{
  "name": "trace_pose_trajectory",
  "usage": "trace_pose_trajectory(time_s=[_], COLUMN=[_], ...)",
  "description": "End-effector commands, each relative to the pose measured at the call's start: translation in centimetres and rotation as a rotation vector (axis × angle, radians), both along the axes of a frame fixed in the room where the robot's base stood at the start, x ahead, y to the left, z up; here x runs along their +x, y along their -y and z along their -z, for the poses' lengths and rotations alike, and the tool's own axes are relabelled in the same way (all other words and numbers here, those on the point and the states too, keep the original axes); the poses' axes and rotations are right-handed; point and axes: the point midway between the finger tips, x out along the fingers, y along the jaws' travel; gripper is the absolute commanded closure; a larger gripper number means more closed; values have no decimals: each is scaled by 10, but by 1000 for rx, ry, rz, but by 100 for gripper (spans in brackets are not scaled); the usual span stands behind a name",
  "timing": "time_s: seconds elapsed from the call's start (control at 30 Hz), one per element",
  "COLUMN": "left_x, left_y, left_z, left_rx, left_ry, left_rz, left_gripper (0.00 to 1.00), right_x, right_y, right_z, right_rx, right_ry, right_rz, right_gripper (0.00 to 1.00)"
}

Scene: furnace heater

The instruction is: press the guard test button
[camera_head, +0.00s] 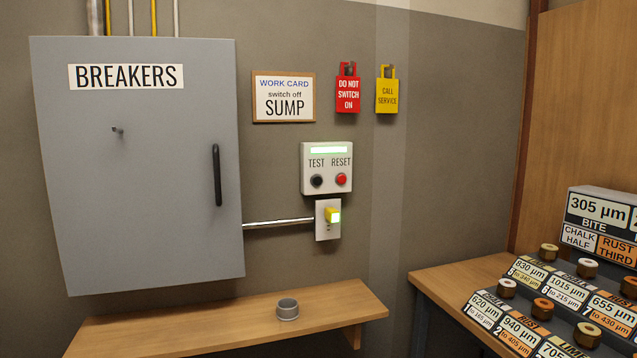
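A white guard box (326,167) is fixed on the wall right of the breaker cabinet. It has a lit pale green strip (328,150) at its top. Its black TEST button (317,180) is on the left, and its red RESET button (341,180) is on the right. Neither of my grippers shows in the head view.
A grey BREAKERS cabinet (140,220) with a black handle (217,175) is shut. A wooden shelf (180,325) below holds a small grey cup (288,310). A work card (284,97) reads "switch off SUMP". A red tag (348,95) and a yellow tag (387,97) hang beside it. A bench (440,282) with labelled blocks stands right.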

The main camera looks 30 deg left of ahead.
Motion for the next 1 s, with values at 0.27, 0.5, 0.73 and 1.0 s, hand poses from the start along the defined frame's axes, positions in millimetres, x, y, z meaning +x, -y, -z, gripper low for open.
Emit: trace_pose_trajectory(time_s=[0.27,0.5,0.73,1.0], left_x=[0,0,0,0], left_y=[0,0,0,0], left_z=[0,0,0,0], left_rx=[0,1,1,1], left_ry=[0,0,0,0], left_rz=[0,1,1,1], left_gripper=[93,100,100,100], right_x=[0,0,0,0], right_y=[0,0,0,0], right_z=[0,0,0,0], right_rx=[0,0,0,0], right_ry=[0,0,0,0], right_rz=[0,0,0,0], right_gripper=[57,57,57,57])
